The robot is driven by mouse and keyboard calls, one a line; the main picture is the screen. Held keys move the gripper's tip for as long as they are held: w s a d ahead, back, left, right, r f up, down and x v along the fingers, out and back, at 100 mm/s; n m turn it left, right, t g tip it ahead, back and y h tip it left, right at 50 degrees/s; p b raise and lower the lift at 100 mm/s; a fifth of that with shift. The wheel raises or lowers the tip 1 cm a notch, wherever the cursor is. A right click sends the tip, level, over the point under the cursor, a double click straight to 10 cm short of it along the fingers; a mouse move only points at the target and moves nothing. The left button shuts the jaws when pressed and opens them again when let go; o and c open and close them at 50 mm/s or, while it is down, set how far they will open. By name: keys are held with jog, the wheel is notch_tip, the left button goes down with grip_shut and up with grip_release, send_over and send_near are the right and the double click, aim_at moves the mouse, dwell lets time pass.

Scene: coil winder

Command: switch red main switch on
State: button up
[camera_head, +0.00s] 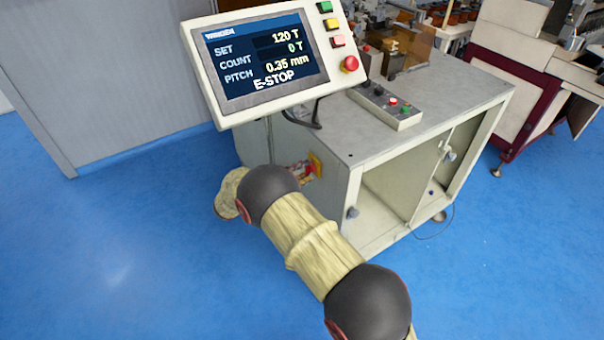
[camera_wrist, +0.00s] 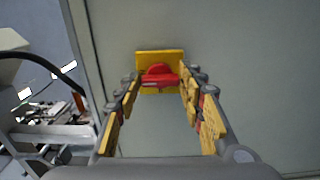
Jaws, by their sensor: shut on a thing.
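The red main switch (camera_wrist: 160,71) sits on a yellow square plate (camera_wrist: 173,55) on the grey side panel of the winder cabinet. Its red handle lies across the wrist picture. My gripper (camera_wrist: 159,82) is shut on the red switch, with one finger at each side of the handle. In the head view the yellow plate (camera_head: 317,164) shows at the cabinet's side. My gripper and arm partly hide the red switch there. The display (camera_head: 263,62) reads SET 120 T, COUNT 0 T, PITCH 0.35 mm and E-STOP.
A red mushroom button (camera_head: 350,64) and coloured buttons sit beside the display. A small control box (camera_head: 392,108) stands on the cabinet top (camera_head: 440,88). A grey cabinet (camera_head: 110,70) stands at left. Blue floor (camera_head: 130,250) is clear at lower left.

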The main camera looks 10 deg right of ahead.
jog(key=shift+f, duration=0.1)
dwell(0.4)
jog(key=o, duration=1.2)
jog(key=shift+a, duration=0.1)
jog(key=v, duration=1.2)
